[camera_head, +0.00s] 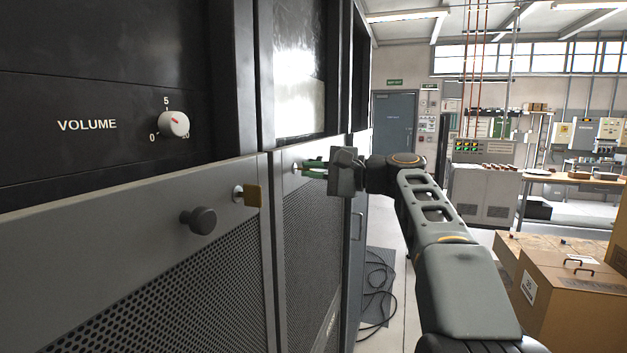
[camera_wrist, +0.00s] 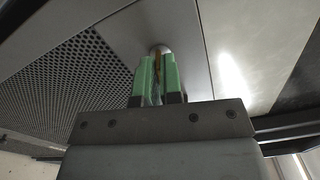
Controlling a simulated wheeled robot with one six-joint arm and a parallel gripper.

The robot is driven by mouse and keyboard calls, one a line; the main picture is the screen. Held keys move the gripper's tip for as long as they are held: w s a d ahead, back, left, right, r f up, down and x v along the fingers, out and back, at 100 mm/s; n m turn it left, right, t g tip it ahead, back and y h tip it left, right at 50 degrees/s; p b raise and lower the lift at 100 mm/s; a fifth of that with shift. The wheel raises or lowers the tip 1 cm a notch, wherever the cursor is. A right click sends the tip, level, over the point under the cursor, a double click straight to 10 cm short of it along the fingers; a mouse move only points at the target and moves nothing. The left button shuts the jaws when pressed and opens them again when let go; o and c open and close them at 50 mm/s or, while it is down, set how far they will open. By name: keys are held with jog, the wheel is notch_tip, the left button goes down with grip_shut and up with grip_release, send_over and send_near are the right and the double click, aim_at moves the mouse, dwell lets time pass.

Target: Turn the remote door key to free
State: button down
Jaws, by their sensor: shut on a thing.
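My gripper (camera_head: 304,168) has green fingers and reaches the upper part of the farther cabinet door (camera_head: 318,230). In the wrist view my gripper (camera_wrist: 157,68) is shut on a brass-coloured key (camera_wrist: 157,58), which sits at a round lock (camera_wrist: 163,48) in the grey panel. The fingers hide most of this key, so its exact turn and any lettering cannot be told. A second brass key (camera_head: 253,195) stands in a lock on the nearer door (camera_head: 130,235), to the left of my gripper and apart from it.
A dark round knob (camera_head: 199,220) sticks out of the nearer door. Above it is a white volume dial (camera_head: 174,124). Cardboard boxes (camera_head: 567,290) stand at the right. Cables (camera_head: 378,285) lie on the floor beyond the cabinets. A grey door (camera_head: 394,125) is at the back.

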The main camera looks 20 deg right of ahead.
jog(key=shift+f+n+b, duration=0.15)
jog(key=shift+n+b, duration=0.5)
jog(key=shift+n, duration=0.55)
jog(key=c, duration=1.3)
grip_release()
jog(key=b+v, duration=0.1)
jog(key=v, duration=1.2)
jog(key=shift+s+d, duration=0.25)
jog(key=shift+d, duration=0.1)
